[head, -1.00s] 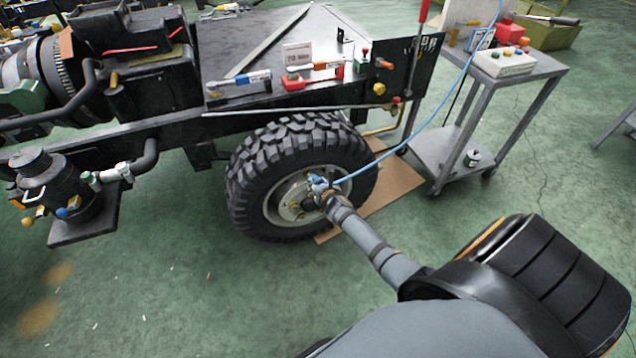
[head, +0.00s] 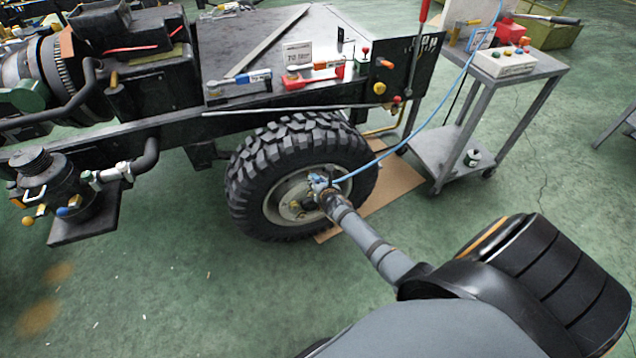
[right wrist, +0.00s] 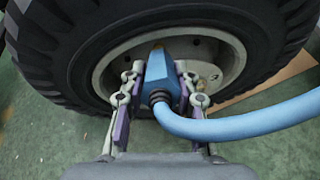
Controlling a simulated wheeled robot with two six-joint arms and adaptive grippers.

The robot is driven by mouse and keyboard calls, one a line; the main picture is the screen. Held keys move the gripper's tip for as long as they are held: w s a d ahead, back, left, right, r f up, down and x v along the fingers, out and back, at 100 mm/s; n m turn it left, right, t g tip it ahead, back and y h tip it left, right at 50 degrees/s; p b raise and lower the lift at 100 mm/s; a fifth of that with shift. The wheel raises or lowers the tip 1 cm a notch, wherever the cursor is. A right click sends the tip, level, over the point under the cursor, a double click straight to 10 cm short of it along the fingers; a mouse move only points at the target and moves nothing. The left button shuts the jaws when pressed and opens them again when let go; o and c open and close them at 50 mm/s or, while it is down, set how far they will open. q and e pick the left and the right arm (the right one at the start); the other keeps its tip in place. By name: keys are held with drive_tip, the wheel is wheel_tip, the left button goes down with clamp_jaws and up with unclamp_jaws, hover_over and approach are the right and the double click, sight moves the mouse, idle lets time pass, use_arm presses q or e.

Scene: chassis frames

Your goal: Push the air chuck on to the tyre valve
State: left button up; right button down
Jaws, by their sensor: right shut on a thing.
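The tyre (head: 262,158) stands upright under the chassis, its pale rim (head: 278,204) facing me. My right gripper (head: 316,184) reaches in front of the rim. It is shut on the blue air chuck (right wrist: 158,75), which shows between both fingers in the right wrist view, its front end toward the rim. A blue hose (head: 392,153) runs from the chuck up to the right. The tyre valve is hidden behind the chuck and fingers, so I cannot tell whether the two touch. My left gripper is not in view.
The black chassis (head: 170,125) overhangs the tyre, with tools on its deck. A grey trolley (head: 540,68) stands to the right, with the hose passing up beside it. A brown cardboard sheet (head: 398,180) lies under the tyre. The green floor in front is clear.

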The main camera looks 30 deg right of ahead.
drive_tip(key=shift+b+x, duration=0.75)
drive_tip(key=shift+x, duration=0.65)
drive_tip(key=c, duration=0.9)
unclamp_jaws()
drive_tip(key=shift+a+f, duration=0.1)
drive_tip(key=shift+f, duration=0.05)
drive_tip(key=shift+s, duration=0.1)
drive_tip(key=v, duration=1.2)
